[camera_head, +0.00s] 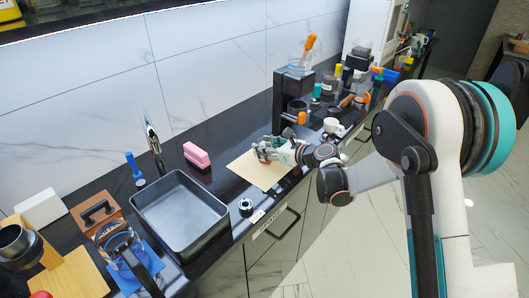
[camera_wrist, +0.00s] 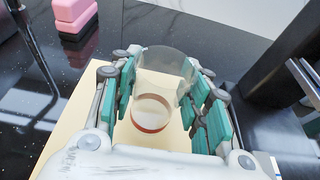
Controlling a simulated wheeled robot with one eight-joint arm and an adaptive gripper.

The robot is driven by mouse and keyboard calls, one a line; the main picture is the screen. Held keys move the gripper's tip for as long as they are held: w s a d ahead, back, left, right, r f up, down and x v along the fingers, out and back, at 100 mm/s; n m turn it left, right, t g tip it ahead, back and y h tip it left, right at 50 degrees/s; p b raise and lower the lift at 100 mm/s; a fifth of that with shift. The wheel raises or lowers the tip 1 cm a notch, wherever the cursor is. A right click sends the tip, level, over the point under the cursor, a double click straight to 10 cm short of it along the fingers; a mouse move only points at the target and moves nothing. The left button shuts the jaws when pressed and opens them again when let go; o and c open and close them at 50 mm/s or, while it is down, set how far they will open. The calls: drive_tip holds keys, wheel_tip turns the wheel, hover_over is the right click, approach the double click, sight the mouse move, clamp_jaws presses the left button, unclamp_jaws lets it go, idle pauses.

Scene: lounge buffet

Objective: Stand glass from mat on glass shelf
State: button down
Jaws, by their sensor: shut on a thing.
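My gripper (camera_head: 264,152) is over the beige mat (camera_head: 256,178) in the head view. In the wrist view my gripper (camera_wrist: 158,82) has its teal-padded fingers on both sides of a clear glass (camera_wrist: 160,65) with a reddish ring at its base. The glass looks upright over the mat (camera_wrist: 72,122); I cannot tell whether its base touches it. In the head view the glass is mostly hidden by my gripper. A black stand (camera_head: 282,100) behind the mat may be the glass shelf; a clear vessel (camera_head: 297,66) with an orange-handled tool is on top.
A black basin (camera_head: 180,217) is left of the mat, with a pink block (camera_head: 197,155) behind it. Cups, bottles and tools crowd the counter beyond the stand. A white cup (camera_head: 333,126) is near the stand.

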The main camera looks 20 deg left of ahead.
sight(265, 140)
drive_tip(key=shift+r+p, duration=1.2)
drive_tip(key=shift+r, duration=1.25)
